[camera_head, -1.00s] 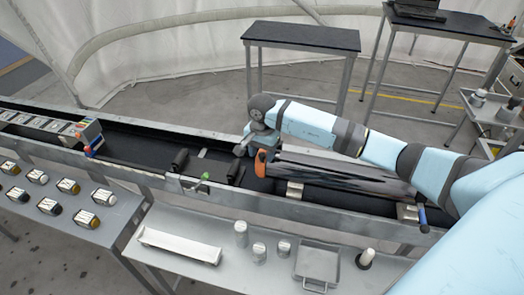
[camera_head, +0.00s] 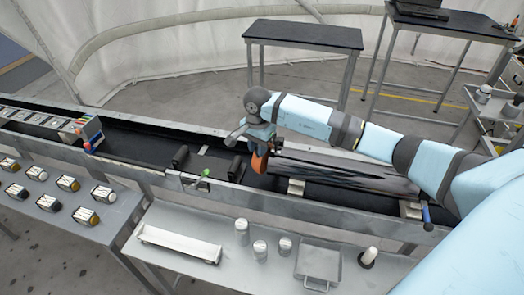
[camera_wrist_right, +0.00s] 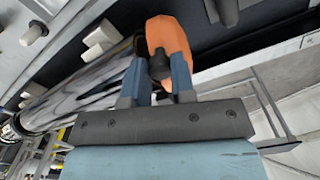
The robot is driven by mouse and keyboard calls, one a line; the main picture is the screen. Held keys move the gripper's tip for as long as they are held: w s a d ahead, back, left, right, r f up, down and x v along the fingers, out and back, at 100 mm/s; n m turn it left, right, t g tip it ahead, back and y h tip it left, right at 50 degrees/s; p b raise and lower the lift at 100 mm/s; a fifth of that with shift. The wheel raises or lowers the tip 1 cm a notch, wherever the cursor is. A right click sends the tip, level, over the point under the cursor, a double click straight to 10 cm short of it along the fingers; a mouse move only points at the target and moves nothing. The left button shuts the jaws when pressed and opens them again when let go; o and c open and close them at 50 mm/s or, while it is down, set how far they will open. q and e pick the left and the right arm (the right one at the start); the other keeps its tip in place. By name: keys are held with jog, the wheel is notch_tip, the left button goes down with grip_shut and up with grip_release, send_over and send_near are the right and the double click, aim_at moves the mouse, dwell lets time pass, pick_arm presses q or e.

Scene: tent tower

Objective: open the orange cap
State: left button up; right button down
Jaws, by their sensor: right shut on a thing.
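The orange cap (camera_head: 260,161) is at the left end of a long shiny grey cylinder (camera_head: 345,174) lying along the dark conveyor bed. My right gripper (camera_head: 262,144) is on the cap from above. In the right wrist view, the blue fingers (camera_wrist_right: 160,72) are shut on a dark part at the orange cap (camera_wrist_right: 167,32), and the shiny cylinder (camera_wrist_right: 85,90) lies to the left. The cap looks turned relative to the cylinder's end. I cannot tell whether they still touch. My left gripper is not in view.
The conveyor (camera_head: 135,148) has metal side rails. In front, a grey table (camera_head: 200,221) holds a white tray, white cylinders and a metal tray (camera_head: 318,263). Small boxed items stand on the left table (camera_head: 60,218). A dark-topped table (camera_head: 303,35) is behind.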

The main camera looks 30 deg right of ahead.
jog(key=shift+w+a+f+m+b, duration=0.15)
jog(key=shift+w+m+b, duration=0.25)
jog(key=shift+w, duration=0.15)
jog(key=w+d+m+b, duration=0.2)
jog(key=w+m+b, duration=0.1)
jog(key=w+m, duration=0.3)
jog(key=w+d+m+b, duration=0.3)
jog(key=w+m, duration=0.4)
jog(key=m, duration=0.3)
jog(key=shift+w+d+m+b, duration=0.3)
jog(key=shift+m+b, duration=0.1)
jog(key=shift+b, duration=0.2)
jog(key=c, duration=1)
grip_release()
jog(key=shift+s, duration=0.1)
jog(key=shift+o, duration=0.2)
jog(key=shift+r, duration=0.2)
notch_tip(320, 180, up, 14)
jog(key=shift+b, duration=0.45)
